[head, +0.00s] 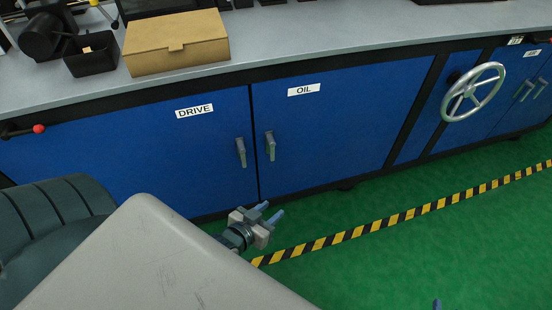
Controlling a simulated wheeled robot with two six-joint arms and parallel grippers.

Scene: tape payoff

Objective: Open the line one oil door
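The oil door (335,125) is a blue cabinet panel below the counter with a white OIL label (304,89). It looks closed, flush with its black frame. Its grey lever handle (270,146) hangs upright near the door's left edge. My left gripper (270,212) is in front of and below the handle in the picture, apart from it. Its two blue fingertips stand apart with nothing between them. Of my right gripper, only a blue tip (437,304) shows at the bottom edge; the rest is out of frame.
The drive door (190,150), with its own handle (241,152), adjoins on the left. A silver handwheel (473,92) sticks out at the right. A cardboard box (175,45) and black bin (92,56) stand on the counter. Yellow-black tape (400,217) crosses the clear green floor.

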